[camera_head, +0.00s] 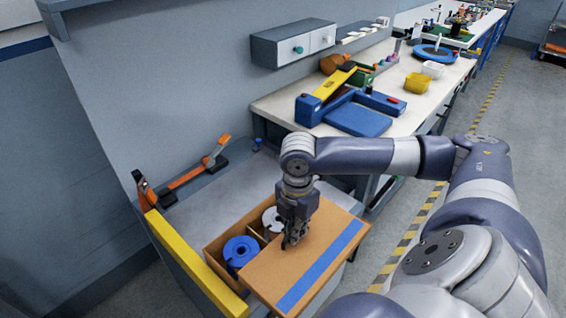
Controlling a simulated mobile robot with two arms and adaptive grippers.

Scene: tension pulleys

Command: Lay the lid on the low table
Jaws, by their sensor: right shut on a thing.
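The lid (312,262) is a flat tan panel with a blue stripe along its right side. It lies at a slant, beside and partly over the right part of an open cardboard box (213,250). My right gripper (290,243) points down and is shut on the lid near its upper left edge. The box holds a blue spool (239,251) and a grey-white spool (271,219). The low table (188,229) is grey with a yellow front rail. Whether the lid touches the box or table is hidden. My left gripper is not in view.
An orange and black clamp-like tool (190,175) lies at the table's back. A drawer unit (293,44) hangs on the wall.

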